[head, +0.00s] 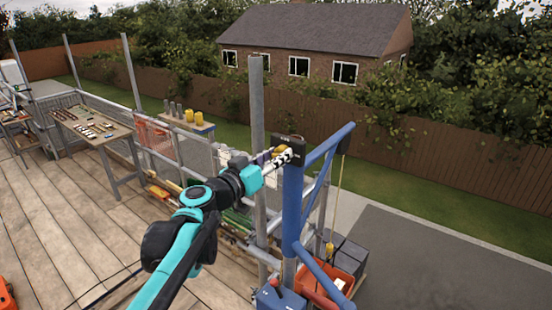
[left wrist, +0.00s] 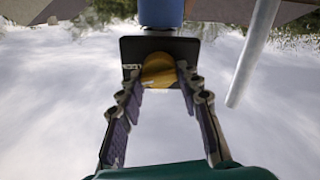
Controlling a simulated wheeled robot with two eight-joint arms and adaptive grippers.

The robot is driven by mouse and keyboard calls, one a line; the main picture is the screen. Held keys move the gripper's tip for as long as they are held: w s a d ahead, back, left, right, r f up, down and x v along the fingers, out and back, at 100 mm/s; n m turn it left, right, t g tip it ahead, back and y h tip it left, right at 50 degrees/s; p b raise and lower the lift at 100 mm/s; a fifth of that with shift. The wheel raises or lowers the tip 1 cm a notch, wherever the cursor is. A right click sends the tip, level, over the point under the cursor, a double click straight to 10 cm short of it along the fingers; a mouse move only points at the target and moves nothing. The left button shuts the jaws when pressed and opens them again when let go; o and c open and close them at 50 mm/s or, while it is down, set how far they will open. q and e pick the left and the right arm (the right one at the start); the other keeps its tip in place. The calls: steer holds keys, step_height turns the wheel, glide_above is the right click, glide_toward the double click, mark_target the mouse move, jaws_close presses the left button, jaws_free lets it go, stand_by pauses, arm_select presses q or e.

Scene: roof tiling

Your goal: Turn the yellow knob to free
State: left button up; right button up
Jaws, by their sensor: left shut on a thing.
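The yellow knob (left wrist: 159,70) is round and sits on a dark plate (left wrist: 134,50) in the left wrist view. My left gripper (head: 286,157) reaches this box from the left. In the left wrist view the fingertips of my left gripper (left wrist: 160,82) are on either side of the knob, shut on it. Small lettering on the box is too small to read. My right gripper is not in view.
A blue hoist frame (head: 292,215) stands right of my left arm, with a rope hanging from it. A grey upright pole (head: 257,130) stands close to the arm. An orange crate (head: 338,283) is below. A workbench (head: 92,128) with small items stands at the left.

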arm_select(q)
steer(key=n+b, duration=0.1)
steer(key=n, duration=0.6)
steer(key=shift+w+a+f+b, duration=0.1)
steer(key=shift+b, duration=0.25)
steer(key=n, duration=0.4)
steer(key=shift+b, duration=0.35)
steer(key=shift+f+n+b, duration=0.1)
steer(key=shift+n+b, duration=0.2)
steer(key=shift+n, duration=1.8)
steer(key=o, duration=1.1)
steer(key=shift+o, duration=0.2)
steer(key=v, duration=1.2)
